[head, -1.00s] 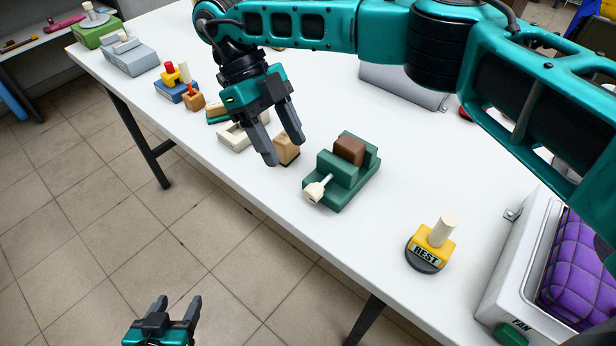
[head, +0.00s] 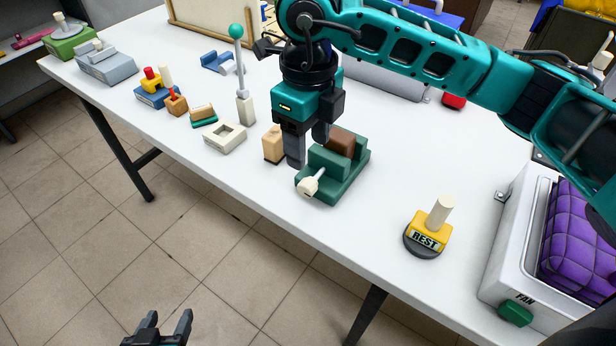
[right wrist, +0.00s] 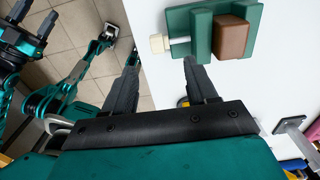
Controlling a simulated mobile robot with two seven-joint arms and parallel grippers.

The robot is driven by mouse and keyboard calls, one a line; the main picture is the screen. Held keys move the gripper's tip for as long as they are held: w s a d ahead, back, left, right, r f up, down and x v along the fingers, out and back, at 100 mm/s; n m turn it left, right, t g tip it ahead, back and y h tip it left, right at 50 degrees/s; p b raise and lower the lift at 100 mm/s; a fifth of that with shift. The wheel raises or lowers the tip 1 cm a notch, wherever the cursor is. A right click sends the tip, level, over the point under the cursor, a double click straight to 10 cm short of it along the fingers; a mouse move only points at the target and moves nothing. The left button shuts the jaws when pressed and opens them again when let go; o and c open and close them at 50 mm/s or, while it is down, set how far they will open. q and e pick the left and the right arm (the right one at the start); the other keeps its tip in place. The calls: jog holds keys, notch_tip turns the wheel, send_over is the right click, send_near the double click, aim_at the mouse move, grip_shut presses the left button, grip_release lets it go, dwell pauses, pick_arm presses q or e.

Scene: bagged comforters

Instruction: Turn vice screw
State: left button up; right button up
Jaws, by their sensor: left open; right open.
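The green vice (head: 345,178) stands on the white table and holds a brown block (head: 341,143) between its jaws. Its cream screw (head: 310,184) sticks out at the front left, toward the table's near edge. My right gripper (head: 309,158) is open and points down, just behind and left of the vice in the head view. In the right wrist view the vice (right wrist: 203,38) and its screw (right wrist: 160,43) lie beyond my open fingertips (right wrist: 162,72), with nothing between them. My left gripper (head: 160,328) is open and empty, low over the floor.
A tan block (head: 273,145) stands close left of the vice. A yellow REST post (head: 430,232) and a white bin (head: 510,225) with a purple bagged comforter (head: 578,240) are on the right. A lever with a green knob (head: 240,75) stands behind. Table between vice and post is clear.

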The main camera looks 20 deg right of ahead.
aim_at(304, 180)
notch_tip(304, 180, down, 9)
jog(key=shift+f, duration=0.1)
jog(key=shift+c, duration=0.3)
jog(key=c, duration=1)
jog(key=g, duration=0.1)
jog(key=g+h, duration=0.1)
jog(key=h, duration=0.1)
jog(key=shift+w+a+g, duration=0.25)
jog(key=shift+w+g, duration=0.1)
jog(key=shift+g, duration=0.05)
jog(key=shift+w+a+g+h, duration=0.1)
jog(key=shift+g+h, duration=0.6)
jog(key=shift+w+a+g+h+p, duration=0.1)
jog(key=shift+w+g+h+p, duration=0.05)
jog(key=shift+g+h+p, duration=0.9)
jog(key=shift+f+g, duration=0.1)
jog(key=shift+g, duration=0.45)
jog(key=shift+f+h, duration=0.15)
jog(key=shift+h, duration=0.2)
